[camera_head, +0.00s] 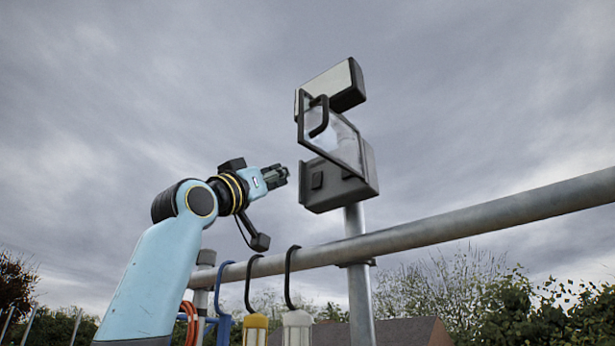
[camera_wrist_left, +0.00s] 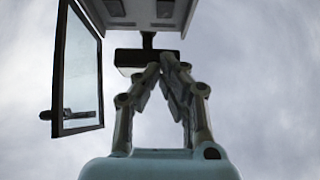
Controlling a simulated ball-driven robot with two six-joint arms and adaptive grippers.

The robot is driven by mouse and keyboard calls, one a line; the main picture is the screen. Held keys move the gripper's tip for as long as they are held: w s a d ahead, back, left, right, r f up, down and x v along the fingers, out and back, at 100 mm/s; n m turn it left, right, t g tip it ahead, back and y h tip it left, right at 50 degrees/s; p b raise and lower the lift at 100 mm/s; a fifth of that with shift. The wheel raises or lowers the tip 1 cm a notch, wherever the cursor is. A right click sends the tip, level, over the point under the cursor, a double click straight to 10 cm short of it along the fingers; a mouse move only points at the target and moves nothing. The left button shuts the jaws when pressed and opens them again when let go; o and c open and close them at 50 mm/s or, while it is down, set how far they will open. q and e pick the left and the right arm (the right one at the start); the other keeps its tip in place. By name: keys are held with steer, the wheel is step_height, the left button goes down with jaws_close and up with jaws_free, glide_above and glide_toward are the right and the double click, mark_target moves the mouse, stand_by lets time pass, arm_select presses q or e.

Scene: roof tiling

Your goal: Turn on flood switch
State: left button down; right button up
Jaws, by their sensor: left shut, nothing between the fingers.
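A grey switch box (camera_head: 355,185) is mounted on an upright pole, with a small dark rocker-like switch (camera_head: 317,180) on its left face. A clear framed cover (camera_head: 345,142) with a black handle stands swung open above the box. A framed clear panel (camera_wrist_left: 80,75) also shows at left in the left wrist view. A floodlight (camera_head: 335,86) sits above. My left gripper (camera_head: 284,175) is shut and empty, just left of the box, pointing at the switch with a small apparent gap. Its fingers meet in the left wrist view (camera_wrist_left: 165,60). My right gripper is not in view.
A thick metal rail (camera_head: 450,221) crosses below the box, in front of or against the pole (camera_head: 360,290). A yellow lantern (camera_head: 255,329) and a white lantern (camera_head: 297,327) hang from it on black hooks. Open sky surrounds the box.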

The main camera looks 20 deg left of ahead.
mark_target(318, 174)
arm_select(q)
steer(key=w+d+r+p, duration=0.1)
steer(key=w, duration=0.2)
steer(key=w+d+r+p, duration=0.1)
steer(key=w+p, duration=0.1)
steer(key=w, duration=0.1)
steer(key=w+d+r+p, duration=0.1)
steer(key=w+p, duration=0.1)
steer(key=w, duration=0.1)
steer(key=shift+r, duration=0.35)
steer(key=shift+s, duration=0.1)
